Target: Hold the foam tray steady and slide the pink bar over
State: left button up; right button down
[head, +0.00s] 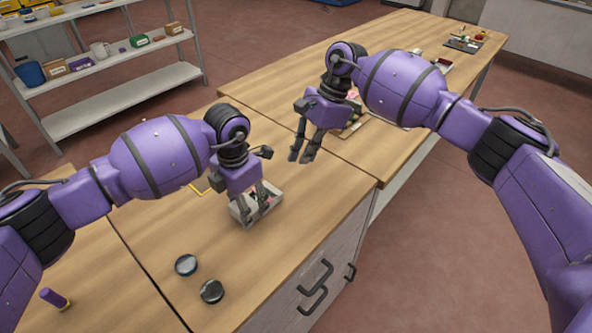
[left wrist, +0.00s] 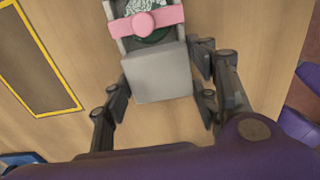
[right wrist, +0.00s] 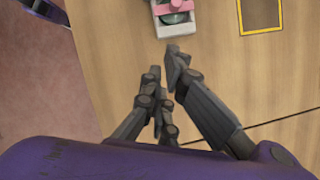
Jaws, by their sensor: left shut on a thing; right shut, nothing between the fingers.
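The light grey foam tray (head: 275,195) sits on the near bench in the head view. My left gripper (head: 256,217) is shut on it from above, and the left wrist view shows its fingers on both sides of the tray's plain grey end (left wrist: 162,78). The pink bar (left wrist: 148,22), with a round knob, lies across the tray over a dark green round piece (left wrist: 146,37). The bar also shows at the top of the right wrist view (right wrist: 181,6). My right gripper (right wrist: 164,62) is shut and empty, above the bench and apart from the tray.
Two dark round discs (head: 186,264) (head: 212,291) and a purple cylinder (head: 54,299) stand on the near bench. A yellow-outlined rectangle (right wrist: 259,31) lies beside the tray. Other items sit on the farther bench. The bench around the tray is mostly clear.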

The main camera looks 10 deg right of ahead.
jog(key=v, duration=0.2)
jog(key=shift+d+r, duration=0.15)
jog(key=shift+r, duration=0.05)
pick_arm(q)
jog(key=o, duration=1.2)
jog(key=shift+r, duration=0.1)
